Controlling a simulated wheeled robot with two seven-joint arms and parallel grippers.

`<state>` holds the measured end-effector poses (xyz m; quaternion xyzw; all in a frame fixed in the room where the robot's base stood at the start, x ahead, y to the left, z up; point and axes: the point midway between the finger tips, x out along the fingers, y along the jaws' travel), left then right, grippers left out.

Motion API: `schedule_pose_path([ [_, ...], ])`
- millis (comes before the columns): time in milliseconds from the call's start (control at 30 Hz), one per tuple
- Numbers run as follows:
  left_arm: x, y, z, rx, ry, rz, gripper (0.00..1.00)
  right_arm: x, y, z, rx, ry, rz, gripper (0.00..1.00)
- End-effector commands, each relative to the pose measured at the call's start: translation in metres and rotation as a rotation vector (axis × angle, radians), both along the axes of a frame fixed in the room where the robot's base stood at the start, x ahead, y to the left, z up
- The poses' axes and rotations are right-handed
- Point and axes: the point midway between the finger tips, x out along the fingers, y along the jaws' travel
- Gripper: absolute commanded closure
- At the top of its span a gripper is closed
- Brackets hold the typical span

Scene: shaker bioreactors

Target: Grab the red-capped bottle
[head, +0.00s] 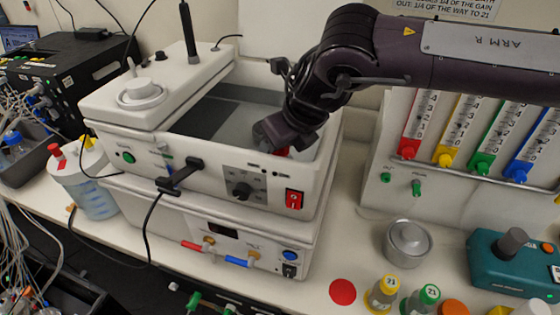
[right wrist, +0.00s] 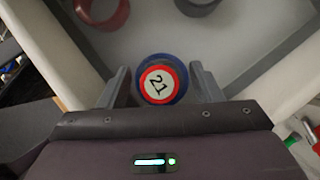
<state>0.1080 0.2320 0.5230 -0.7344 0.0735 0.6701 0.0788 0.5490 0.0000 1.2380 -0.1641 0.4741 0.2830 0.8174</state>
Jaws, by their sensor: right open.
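The red-capped bottle (right wrist: 159,84) shows from above in the right wrist view. Its cap has a red rim, a white top marked 21 and a dark blue ring around it. My right gripper (right wrist: 161,90) is open, with one finger on each side of the cap; I cannot tell whether they touch it. In the head view my right gripper (head: 275,138) reaches down into the shaker bath (head: 318,160), and only a bit of red (head: 283,152) shows beside it. The bottle's body is hidden. My left gripper is not in view.
In the right wrist view, a red ring (right wrist: 102,14) and a dark ring (right wrist: 198,6) sit on the bath floor beyond the bottle. The bath walls rise around my right gripper. Yellow-capped (head: 382,292) and green-capped (head: 424,297) bottles stand on the bench in front.

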Motion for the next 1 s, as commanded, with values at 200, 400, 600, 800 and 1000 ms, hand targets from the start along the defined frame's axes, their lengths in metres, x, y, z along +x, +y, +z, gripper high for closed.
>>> schedule_pose_path([
  [200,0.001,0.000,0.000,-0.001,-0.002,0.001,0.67,0.000,0.000,0.000,0.001,-0.001,0.000,0.64],
  [400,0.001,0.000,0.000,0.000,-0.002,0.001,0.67,0.000,0.000,0.000,0.000,0.000,0.000,0.90],
  [600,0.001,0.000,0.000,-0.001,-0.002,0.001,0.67,-0.001,0.000,0.000,-0.002,0.001,0.001,1.00],
  [800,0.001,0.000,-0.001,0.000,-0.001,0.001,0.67,-0.001,-0.001,-0.001,-0.003,0.003,0.001,1.00],
  [1000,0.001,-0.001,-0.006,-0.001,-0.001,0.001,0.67,0.000,0.000,0.011,-0.002,0.000,0.000,1.00],
])
